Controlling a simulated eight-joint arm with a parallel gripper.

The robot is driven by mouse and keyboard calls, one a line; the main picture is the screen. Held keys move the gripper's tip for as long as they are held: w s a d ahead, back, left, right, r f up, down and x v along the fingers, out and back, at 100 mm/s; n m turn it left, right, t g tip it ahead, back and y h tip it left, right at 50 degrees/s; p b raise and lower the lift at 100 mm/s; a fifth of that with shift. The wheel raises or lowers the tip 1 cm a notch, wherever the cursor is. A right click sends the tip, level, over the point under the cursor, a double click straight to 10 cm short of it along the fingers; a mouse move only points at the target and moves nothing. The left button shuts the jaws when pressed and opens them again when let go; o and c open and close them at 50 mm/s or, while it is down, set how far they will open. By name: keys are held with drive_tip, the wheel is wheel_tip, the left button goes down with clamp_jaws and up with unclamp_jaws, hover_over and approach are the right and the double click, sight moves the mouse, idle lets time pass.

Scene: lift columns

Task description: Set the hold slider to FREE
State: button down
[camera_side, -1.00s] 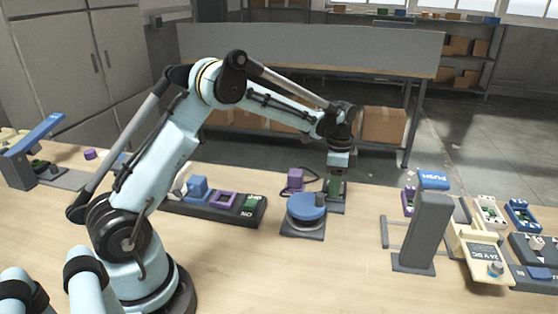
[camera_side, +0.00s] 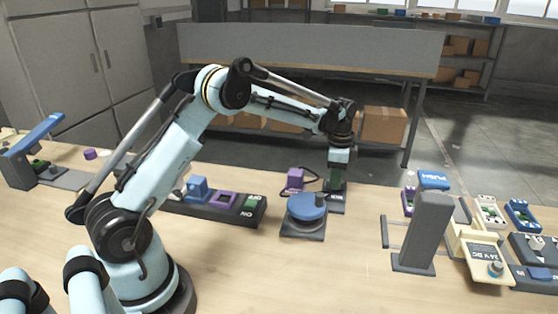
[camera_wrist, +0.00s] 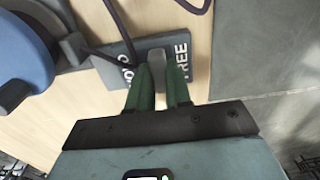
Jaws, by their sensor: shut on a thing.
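The hold slider is a dark plate (camera_wrist: 152,42) with white lettering, FREE on its right and a partly hidden word on its left in the wrist view. Its grey knob (camera_wrist: 158,50) stands between the two words. My gripper (camera_wrist: 163,72) has two green fingers closed around the knob, one on each side. The fingers hide the lower part of the knob and some lettering. In the side view my gripper (camera_side: 336,180) points straight down onto the plate (camera_side: 337,203), and the knob is hidden there.
A blue round dial (camera_side: 307,205) on a grey base sits close left of the slider. A purple block (camera_side: 295,179) with a dark cable stands just behind. A dark switch panel (camera_side: 225,212) lies farther left. A grey upright post (camera_side: 427,232) and several devices stand right.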

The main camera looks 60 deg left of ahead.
drive_tip(key=shift+w+a, duration=0.4)
drive_tip(key=shift+w, duration=0.05)
drive_tip(key=c, duration=1)
unclamp_jaws()
drive_tip(key=shift+c, duration=0.2)
drive_tip(key=shift+r, duration=0.1)
wheel_tip(320, 180, up, 12)
drive_tip(key=shift+s, duration=0.1)
